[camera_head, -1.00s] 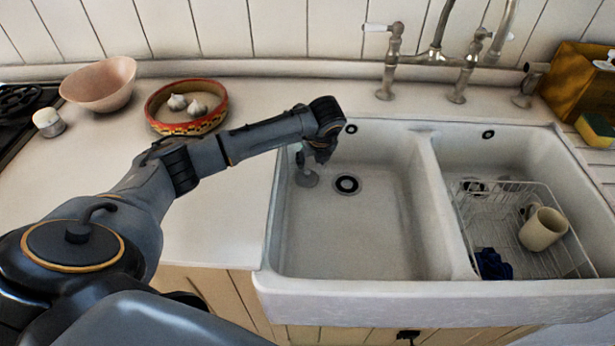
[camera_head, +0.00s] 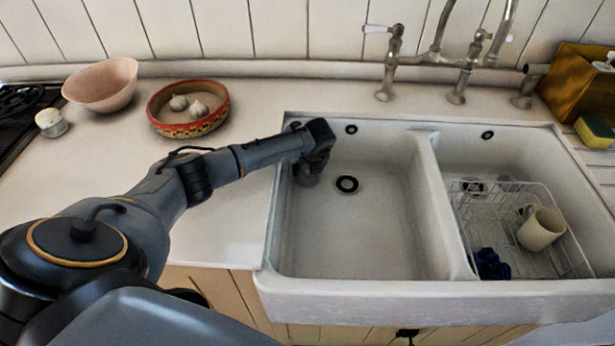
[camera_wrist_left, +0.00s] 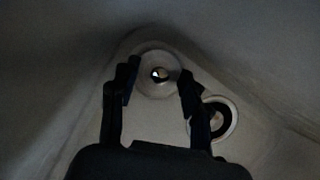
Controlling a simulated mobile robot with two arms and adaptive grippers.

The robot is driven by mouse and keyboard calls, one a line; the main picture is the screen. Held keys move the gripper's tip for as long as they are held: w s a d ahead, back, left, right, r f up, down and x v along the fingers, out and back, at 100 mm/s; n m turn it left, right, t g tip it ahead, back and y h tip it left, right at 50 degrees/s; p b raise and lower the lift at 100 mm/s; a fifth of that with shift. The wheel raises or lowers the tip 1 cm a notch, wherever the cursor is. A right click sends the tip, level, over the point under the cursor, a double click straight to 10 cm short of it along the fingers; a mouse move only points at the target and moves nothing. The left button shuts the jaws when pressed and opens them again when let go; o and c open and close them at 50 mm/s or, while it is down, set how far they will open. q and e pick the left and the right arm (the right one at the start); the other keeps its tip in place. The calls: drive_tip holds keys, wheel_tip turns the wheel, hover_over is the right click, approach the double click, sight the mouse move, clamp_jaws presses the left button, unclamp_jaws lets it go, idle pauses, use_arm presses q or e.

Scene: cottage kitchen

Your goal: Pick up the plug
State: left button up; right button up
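The plug (camera_wrist_left: 158,58) is a pale round disc with a small bright knob in the middle, lying on the sink floor in the left wrist view. My left gripper (camera_wrist_left: 160,84) is open and points down over it, one finger on each side of the disc. I cannot tell whether the fingers touch it. In the head view my left gripper (camera_head: 310,170) reaches down into the left basin (camera_head: 350,235) near its back left corner and hides the plug. My right gripper is not in view.
The drain hole (camera_head: 347,184) lies just right of the gripper. A divider (camera_head: 440,200) separates the right basin, which holds a wire rack (camera_head: 560,262) with a mug (camera_head: 541,229). A patterned bowl (camera_head: 188,130) with garlic stands on the counter at left. Taps (camera_head: 460,80) rise behind.

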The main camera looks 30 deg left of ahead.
use_arm(q)
clamp_jaws()
drive_tip(key=shift+r, duration=0.1)
drive_tip(key=shift+r, duration=0.2)
wheel_tip(320, 180, up, 2)
drive_tip(key=shift+w+b, duration=0.1)
drive_tip(key=shift+b, duration=0.35)
drive_tip(key=s+d+r+b, duration=0.1)
drive_tip(key=s+d+r, duration=0.6)
drive_tip(key=s+r, duration=0.3)
drive_tip(key=shift+s+r+b, duration=0.25)
drive_tip(key=shift+s+b, duration=0.1)
drive_tip(key=shift+s, duration=0.75)
drive_tip(key=shift+d+r, duration=0.1)
drive_tip(key=shift+r, duration=0.05)
